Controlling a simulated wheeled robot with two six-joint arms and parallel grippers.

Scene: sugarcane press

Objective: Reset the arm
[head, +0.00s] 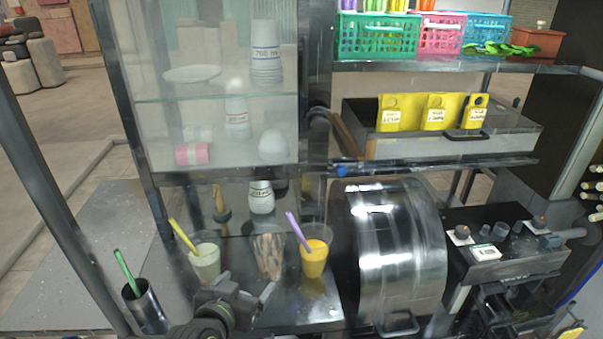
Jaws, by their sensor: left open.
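My left gripper (243,296) is low in the head view, at the front of the metal counter (305,308). It is open, and I see nothing between its fingers. A cup of pale drink (206,264) with a yellow straw stands just behind it to the left. A cup of orange drink (314,262) with a purple straw stands to its right. A clear cup-like thing (268,256) with a brownish pattern is between them. My right gripper is not in view.
A metal cup (146,308) with a green straw is at the lower left. The shiny press drum (400,250) stands right of the drinks. A glass cabinet (215,128) with stacked cups is above. A drawer (500,142) with yellow tags and colourful baskets (376,37) are upper right.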

